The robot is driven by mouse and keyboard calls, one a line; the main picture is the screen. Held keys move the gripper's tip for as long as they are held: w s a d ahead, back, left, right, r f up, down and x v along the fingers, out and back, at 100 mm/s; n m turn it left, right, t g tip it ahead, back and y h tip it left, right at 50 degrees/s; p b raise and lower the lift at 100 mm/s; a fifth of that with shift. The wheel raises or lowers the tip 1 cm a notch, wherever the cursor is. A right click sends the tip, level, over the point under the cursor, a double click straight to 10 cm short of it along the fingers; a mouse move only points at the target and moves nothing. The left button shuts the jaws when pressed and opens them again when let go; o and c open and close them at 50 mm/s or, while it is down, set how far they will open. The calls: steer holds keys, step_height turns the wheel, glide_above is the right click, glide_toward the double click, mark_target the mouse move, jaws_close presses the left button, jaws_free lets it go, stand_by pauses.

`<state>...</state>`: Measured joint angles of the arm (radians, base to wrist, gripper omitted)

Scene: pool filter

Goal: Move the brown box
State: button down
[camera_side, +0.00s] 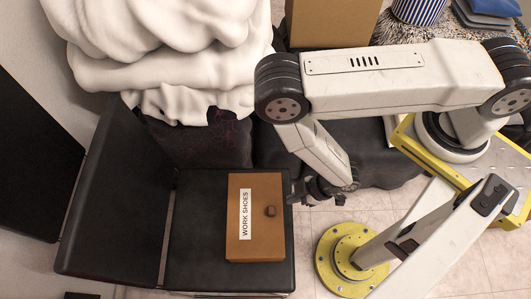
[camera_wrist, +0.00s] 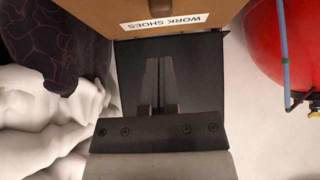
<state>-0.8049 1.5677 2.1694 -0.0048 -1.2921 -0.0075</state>
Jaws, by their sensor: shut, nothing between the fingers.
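The brown box (camera_side: 262,245) lies on a black flat surface in the side view, with a white "WORK SHOES" label (camera_side: 245,214) and a small dark knob (camera_side: 270,211) on its top. In the wrist view the brown box (camera_wrist: 145,12) is at the top edge, partly cut off, with its label showing. My gripper (camera_side: 296,199) is just right of the box in the side view. In the wrist view my gripper (camera_wrist: 159,62) has its fingers together with nothing between them, short of the box in the picture. Whether it touches the box is unclear.
The black chair-like seat (camera_side: 195,240) under the box has an upright back panel (camera_side: 115,205) at left. White bunched cloth (camera_side: 170,60) piles behind it. A yellow round base (camera_side: 345,258) stands at right. A red rounded object (camera_wrist: 285,45) shows in the wrist view.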

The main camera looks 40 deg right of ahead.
mark_target(243, 214)
steer(key=s+d+f+g+h, duration=0.3)
steer(key=s+d, duration=0.1)
steer(key=shift+s+d+f, duration=0.15)
steer(key=shift+f, duration=0.2)
steer(key=shift+f, duration=0.15)
steer(key=shift+w+a+f, duration=0.8)
steer(key=shift+a+f, duration=0.05)
steer(key=shift+f, duration=0.7)
steer(key=shift+w+a+f, duration=0.75)
steer(key=shift+a+f, duration=0.1)
steer(key=shift+f, duration=0.7)
steer(key=shift+w+a+f, duration=0.8)
steer(key=shift+a+f, duration=0.05)
steer(key=shift+f, duration=0.7)
steer(key=w+a, duration=1)
steer(key=shift+a, duration=0.4)
steer(key=shift+s, duration=0.1)
